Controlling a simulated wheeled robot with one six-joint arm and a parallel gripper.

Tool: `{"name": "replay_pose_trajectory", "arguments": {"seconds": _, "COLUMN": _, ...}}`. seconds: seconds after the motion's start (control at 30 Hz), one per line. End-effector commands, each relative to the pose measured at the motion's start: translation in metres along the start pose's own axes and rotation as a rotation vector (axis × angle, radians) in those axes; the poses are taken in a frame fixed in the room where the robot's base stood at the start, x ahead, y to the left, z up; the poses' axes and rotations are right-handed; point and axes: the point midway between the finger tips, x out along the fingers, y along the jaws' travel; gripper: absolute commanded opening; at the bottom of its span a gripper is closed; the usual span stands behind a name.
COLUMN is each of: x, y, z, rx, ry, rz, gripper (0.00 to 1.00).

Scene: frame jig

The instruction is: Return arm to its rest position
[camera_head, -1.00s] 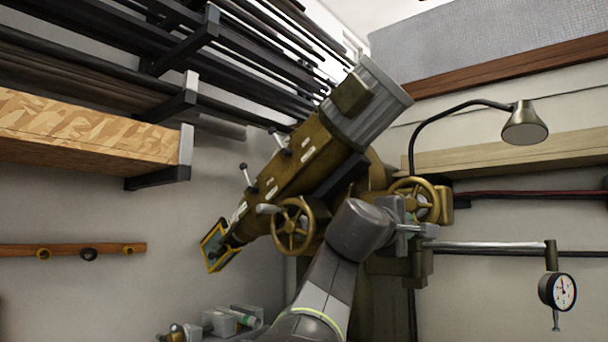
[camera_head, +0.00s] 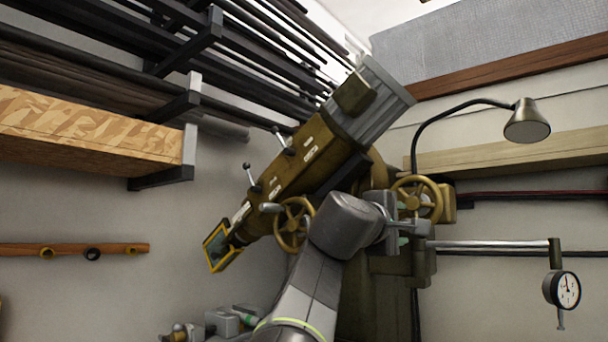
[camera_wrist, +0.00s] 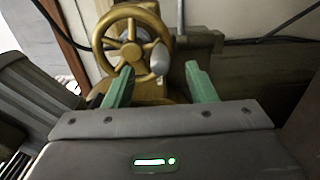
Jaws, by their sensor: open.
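My gripper (camera_wrist: 161,88) shows in the wrist view with its two green fingers spread apart and nothing between them. Beyond the fingers is a brass handwheel (camera_wrist: 131,42) with a rounded grey handle knob. In the head view my arm rises from the bottom centre, and my gripper (camera_head: 408,229) is at its end, partly hidden by the wrist. It is in front of the brown machine (camera_head: 318,150), just below the right handwheel (camera_head: 416,198). I cannot tell from the head view how much room lies between them.
A second handwheel (camera_head: 292,224) is left of my wrist. A lamp (camera_head: 526,122) and a dial gauge (camera_head: 563,289) on a rod are at the right. A wooden shelf (camera_head: 80,135) and racks of bars are at the left. Small parts (camera_head: 222,322) lie at the bottom.

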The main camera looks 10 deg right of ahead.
Motion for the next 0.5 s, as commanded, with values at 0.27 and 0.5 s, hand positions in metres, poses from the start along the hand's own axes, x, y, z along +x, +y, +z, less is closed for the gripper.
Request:
{"name": "replay_pose_trajectory", "arguments": {"seconds": 0.27, "x": -0.030, "y": -0.001, "z": 0.000, "rx": 0.000, "ry": 0.001, "rz": 0.000, "gripper": 0.51}}
{"name": "replay_pose_trajectory", "arguments": {"seconds": 0.5, "x": -0.031, "y": 0.000, "z": 0.000, "rx": 0.000, "ry": 0.000, "rz": -0.001, "gripper": 0.51}}
